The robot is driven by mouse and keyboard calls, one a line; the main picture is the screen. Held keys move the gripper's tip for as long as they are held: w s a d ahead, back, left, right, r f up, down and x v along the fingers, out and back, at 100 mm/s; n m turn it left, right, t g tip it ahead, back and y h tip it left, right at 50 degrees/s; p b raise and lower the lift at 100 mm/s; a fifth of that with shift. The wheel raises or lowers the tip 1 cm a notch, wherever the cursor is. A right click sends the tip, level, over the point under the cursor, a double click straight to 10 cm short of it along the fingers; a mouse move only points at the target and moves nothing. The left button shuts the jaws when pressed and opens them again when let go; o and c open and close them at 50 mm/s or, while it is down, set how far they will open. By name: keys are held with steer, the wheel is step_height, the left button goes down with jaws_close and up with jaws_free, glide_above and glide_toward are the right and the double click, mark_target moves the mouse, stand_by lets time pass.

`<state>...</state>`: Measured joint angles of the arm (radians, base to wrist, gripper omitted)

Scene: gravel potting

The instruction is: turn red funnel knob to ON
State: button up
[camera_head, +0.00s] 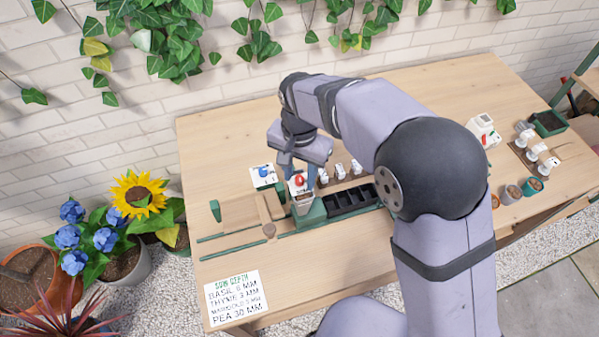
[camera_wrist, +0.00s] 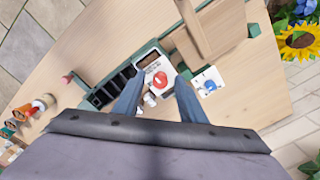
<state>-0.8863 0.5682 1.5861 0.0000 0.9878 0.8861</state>
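A red knob (camera_head: 299,182) sits on top of a white funnel unit (camera_head: 304,204) at the middle of the table. In the wrist view the red knob (camera_wrist: 160,79) shows on the white unit's face, beyond and between my fingertips. My gripper (camera_head: 298,172) is directly over the unit in the head view, pointing down. Its two blue-grey fingers are spread apart in the wrist view (camera_wrist: 157,92), with nothing held between them. Whether a fingertip touches the knob I cannot tell. The knob's ON marking is too small to read.
A blue knob (camera_head: 263,172) on a white plate is just left of the unit. A black-celled tray (camera_head: 352,201) is to the right, with several small white pieces behind it. A sow-depth card (camera_head: 235,298) lies at the front left. My arm covers part of the table's right side.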

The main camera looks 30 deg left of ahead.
jaws_close()
steer(key=shift+n, duration=0.4)
steer(key=n, duration=0.3)
steer(key=shift+n+p, duration=0.3)
steer(key=n, duration=0.4)
steer(key=shift+a+r+n, duration=0.1)
steer(key=shift+n, duration=0.2)
steer(key=n, duration=0.4)
steer(key=shift+p, duration=0.35)
steer(key=shift+n, duration=2.5)
